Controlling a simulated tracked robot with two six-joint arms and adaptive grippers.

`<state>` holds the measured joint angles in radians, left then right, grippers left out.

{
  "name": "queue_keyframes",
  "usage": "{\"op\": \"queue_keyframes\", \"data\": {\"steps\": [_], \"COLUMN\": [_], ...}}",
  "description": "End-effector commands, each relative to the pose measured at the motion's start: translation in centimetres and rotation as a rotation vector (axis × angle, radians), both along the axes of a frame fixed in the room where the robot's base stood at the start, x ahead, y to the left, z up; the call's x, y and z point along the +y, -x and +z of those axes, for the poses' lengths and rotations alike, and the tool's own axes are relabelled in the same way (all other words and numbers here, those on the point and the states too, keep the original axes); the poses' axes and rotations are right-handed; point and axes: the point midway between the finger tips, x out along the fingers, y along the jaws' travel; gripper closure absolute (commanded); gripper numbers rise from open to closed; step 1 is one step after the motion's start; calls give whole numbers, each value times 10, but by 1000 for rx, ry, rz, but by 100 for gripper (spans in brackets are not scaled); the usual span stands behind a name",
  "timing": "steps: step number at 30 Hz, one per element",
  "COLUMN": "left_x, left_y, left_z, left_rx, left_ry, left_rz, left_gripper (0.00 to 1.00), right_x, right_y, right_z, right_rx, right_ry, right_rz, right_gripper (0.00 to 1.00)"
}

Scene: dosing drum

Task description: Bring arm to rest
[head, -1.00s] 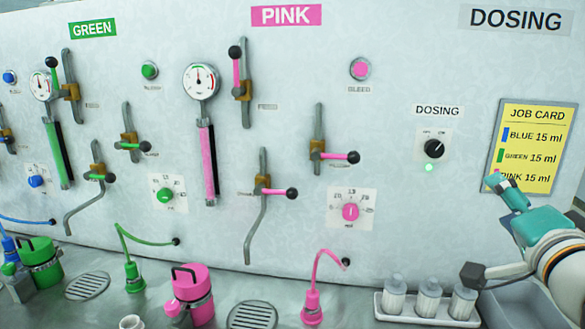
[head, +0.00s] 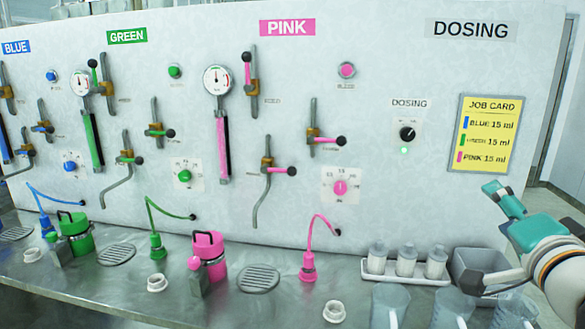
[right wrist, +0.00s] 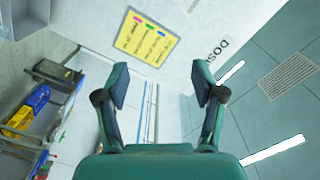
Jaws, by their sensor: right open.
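My right gripper (head: 500,190) is at the right edge of the head view, in front of the panel and below the yellow job card (head: 487,134). In the right wrist view the gripper (right wrist: 163,85) has its two teal fingers spread apart with nothing between them. The job card also shows beyond the fingers in the right wrist view (right wrist: 146,38). The card lists blue, green and pink at 15 ml each. My left gripper is not in either view.
The counter holds a pink canister (head: 208,258), a green canister (head: 76,236), a white tray (head: 405,279) with small bottles, a grey bin (head: 482,266) and clear jugs (head: 390,305). Pink levers (head: 283,171) stick out from the panel.

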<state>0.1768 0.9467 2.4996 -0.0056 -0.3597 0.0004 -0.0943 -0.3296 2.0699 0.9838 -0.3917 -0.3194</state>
Motion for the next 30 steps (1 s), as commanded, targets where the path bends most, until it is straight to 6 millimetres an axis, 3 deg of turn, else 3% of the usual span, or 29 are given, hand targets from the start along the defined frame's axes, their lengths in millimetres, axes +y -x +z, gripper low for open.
{"op": "queue_keyframes", "data": {"steps": [8,14,17,23,26,30], "left_x": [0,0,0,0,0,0], "left_y": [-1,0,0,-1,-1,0], "left_z": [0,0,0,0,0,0], "left_rx": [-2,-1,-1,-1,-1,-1], "left_ry": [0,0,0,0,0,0], "left_rz": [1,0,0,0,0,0], "left_gripper": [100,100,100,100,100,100], "right_x": [23,43,57,95,114,144], "right_y": [-36,-61,-71,-67,-49,-2], "right_z": [-64,-134,-186,-328,-396,-488], "right_rx": [139,279,378,641,770,952], "right_ry": [74,141,182,269,297,311], "right_rz": [55,116,166,331,429,592], "right_gripper": [32,32,32,32,32,32]}}
